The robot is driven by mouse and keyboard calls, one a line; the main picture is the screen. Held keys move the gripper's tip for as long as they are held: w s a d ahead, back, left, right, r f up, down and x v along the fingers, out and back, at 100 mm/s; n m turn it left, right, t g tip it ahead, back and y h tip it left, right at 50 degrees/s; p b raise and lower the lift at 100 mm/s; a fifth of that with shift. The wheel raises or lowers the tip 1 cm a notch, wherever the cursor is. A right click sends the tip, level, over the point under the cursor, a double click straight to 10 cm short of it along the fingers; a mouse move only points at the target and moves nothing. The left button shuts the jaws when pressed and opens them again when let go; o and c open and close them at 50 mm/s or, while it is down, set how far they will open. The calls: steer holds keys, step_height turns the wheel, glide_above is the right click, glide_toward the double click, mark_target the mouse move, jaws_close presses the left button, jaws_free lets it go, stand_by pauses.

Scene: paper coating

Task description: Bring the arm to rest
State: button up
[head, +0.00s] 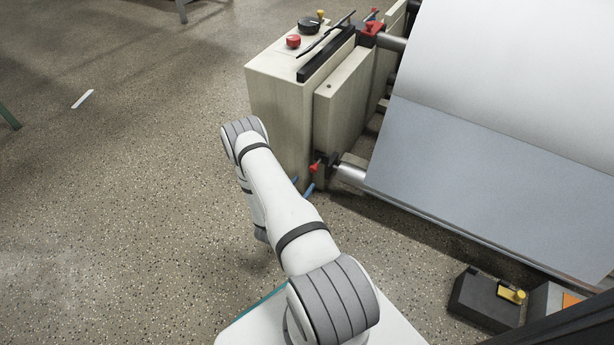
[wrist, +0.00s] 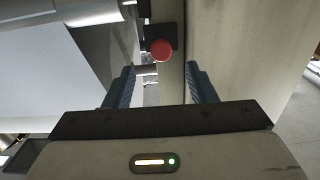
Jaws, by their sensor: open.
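My arm (head: 288,215) reaches forward from my base in the head view, bent at the elbow, with its far end low beside the beige machine cabinet. My gripper (wrist: 160,82) shows in the wrist view with two blue fingers spread apart and nothing between them. In the head view only small blue tips of it (head: 309,190) show past the arm, near the foot of the cabinet; the rest is hidden. A red round knob (wrist: 162,50) on a dark mount lies beyond the fingers in the wrist view.
The beige cabinet (head: 280,115) with knobs on top stands close to the arm. A large paper sheet (head: 470,165) on rollers fills the right. A dark box (head: 485,300) with a yellow part lies at lower right. The speckled floor at left (head: 110,200) is mostly clear.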

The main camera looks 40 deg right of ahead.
steer(key=shift+v, duration=1)
steer(key=shift+r, duration=0.1)
